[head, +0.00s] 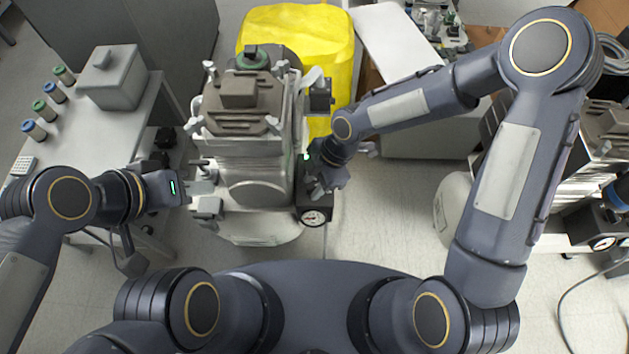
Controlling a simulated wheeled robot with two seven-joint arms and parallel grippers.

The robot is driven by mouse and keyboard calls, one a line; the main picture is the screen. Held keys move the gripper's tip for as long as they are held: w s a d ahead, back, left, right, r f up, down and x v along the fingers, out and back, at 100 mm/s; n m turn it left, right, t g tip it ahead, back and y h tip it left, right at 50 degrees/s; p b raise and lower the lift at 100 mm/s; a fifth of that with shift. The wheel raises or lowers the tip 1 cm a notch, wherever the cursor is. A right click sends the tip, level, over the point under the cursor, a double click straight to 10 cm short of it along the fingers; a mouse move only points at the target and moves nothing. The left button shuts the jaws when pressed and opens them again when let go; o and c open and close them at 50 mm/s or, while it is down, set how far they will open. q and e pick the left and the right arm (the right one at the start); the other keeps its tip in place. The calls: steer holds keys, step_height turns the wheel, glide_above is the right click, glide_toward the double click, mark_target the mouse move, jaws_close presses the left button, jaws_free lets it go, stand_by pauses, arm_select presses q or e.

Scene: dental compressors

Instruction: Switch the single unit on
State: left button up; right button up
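The single compressor unit (252,150) stands upright in the middle of the head view, grey with a brown top. A black box with a round white gauge (314,217) sits at its lower right side. My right gripper (320,188) is at the unit's right side, just above the gauge box; whether it touches is unclear. My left gripper (192,188) is at the unit's left side, close to its grey fittings. The fingers of both grippers are small and blend with the unit, so their opening is unclear. No switch can be made out.
A yellow bin (300,32) stands behind the unit. A table (75,140) with a grey box (112,78) and several small jars is at left. More compressor equipment (603,222) with gauges is at far right. Open floor (385,235) lies right of the unit.

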steer(key=shift+c, duration=0.2)
jaws_close()
steer(key=m+t+b, duration=0.1)
steer(key=m+b, duration=0.1)
steer(key=m, duration=0.1)
steer(key=shift+f, duration=0.2)
steer(key=shift+r+m+t+y+b, duration=0.25)
steer(key=shift+m+b, duration=0.25)
steer(key=shift+m, duration=0.3)
steer(key=shift+o, duration=0.2)
jaws_free()
